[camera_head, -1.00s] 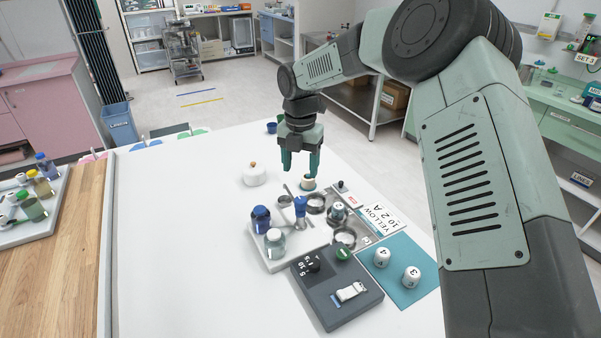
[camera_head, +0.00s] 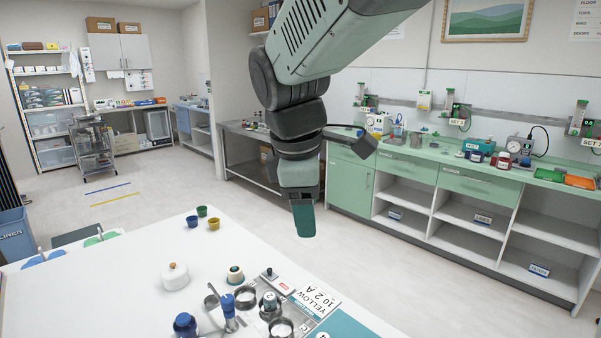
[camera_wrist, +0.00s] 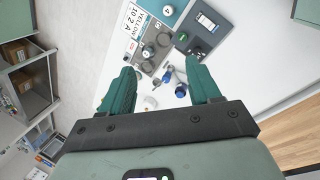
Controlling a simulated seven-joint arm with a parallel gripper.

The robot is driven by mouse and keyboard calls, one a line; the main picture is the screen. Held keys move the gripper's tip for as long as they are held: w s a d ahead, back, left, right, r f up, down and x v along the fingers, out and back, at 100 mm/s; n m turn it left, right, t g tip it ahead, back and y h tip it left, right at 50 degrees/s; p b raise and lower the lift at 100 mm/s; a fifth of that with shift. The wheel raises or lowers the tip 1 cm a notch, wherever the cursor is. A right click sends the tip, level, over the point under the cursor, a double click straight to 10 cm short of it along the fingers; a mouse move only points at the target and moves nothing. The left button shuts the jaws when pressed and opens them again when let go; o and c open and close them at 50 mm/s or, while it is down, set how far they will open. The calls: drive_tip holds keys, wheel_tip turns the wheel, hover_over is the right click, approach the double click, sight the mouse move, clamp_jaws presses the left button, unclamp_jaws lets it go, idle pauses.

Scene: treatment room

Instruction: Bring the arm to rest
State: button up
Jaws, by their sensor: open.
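My gripper (camera_head: 304,220) hangs in the air beyond the right edge of the white table (camera_head: 140,270), its green fingers pointing down. In the wrist view my gripper (camera_wrist: 162,95) shows two green fingers spread apart with nothing between them. The table and its items lie well below and beyond the fingertips. In the head view the fingers overlap, so the gap between them is hidden there.
The table bears a white lidded pot (camera_head: 174,277), several small cups, a blue-topped bottle (camera_head: 185,325) and a card reading YELLOW (camera_head: 315,296). A green counter (camera_head: 470,165) with shelves runs along the right wall. Open floor (camera_head: 400,265) lies between.

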drive_tip(key=s+d+m+t, duration=0.1)
drive_tip(key=s+d+m, duration=0.4)
drive_tip(key=s+m, duration=0.3)
drive_tip(key=s+d+r+m+t+y, duration=0.1)
drive_tip(key=s+d+m, duration=0.4)
drive_tip(key=s+m, duration=0.3)
drive_tip(key=shift+s+d+m, duration=0.2)
drive_tip(key=shift+s+m, duration=0.1)
drive_tip(key=shift+s, duration=0.8)
drive_tip(key=shift+r, duration=0.1)
